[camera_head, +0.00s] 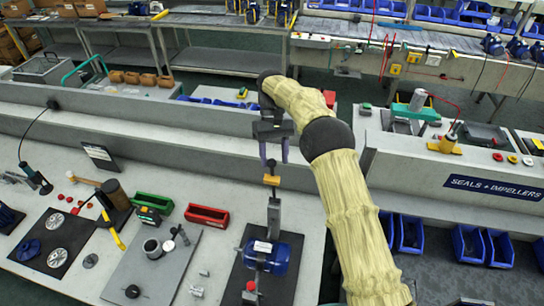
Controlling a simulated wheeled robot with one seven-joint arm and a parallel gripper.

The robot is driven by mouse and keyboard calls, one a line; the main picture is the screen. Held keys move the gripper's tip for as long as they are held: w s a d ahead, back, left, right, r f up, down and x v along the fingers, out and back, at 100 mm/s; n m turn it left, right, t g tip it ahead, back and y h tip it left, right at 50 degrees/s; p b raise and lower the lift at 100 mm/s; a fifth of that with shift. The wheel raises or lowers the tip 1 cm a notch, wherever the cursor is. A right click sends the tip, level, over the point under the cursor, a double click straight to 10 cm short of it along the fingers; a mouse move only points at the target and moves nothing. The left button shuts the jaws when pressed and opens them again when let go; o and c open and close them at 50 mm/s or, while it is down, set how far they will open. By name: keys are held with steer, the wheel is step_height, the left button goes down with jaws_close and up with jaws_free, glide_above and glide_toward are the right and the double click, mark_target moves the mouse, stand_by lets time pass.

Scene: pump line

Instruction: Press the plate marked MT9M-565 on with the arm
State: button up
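My gripper (274,159) hangs fingers down over the bench, its two fingers apart with nothing seen between them. Just below it in the picture is a small orange block (271,180) on top of a grey upright post (273,215); I cannot tell the height gap between them. Below the post, a blue pump body (281,259) lies on a dark mat (237,280). A small pale plate (262,246) shows on the pump; its marking is too small to read. I cannot tell whether it is the plate MT9M-565, or whether it is seated.
Red bin (207,215) and green bin (153,203) stand left of the post. A raised ledge (190,152) runs behind. Blue bins (410,234) are at right.

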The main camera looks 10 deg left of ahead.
steer(key=shift+s+a+r, duration=0.2)
steer(key=shift+s+r, duration=0.1)
steer(key=shift+s, duration=0.2)
steer(key=shift+w+f, duration=0.1)
steer(key=shift+w, duration=0.1)
steer(key=shift+s, duration=0.1)
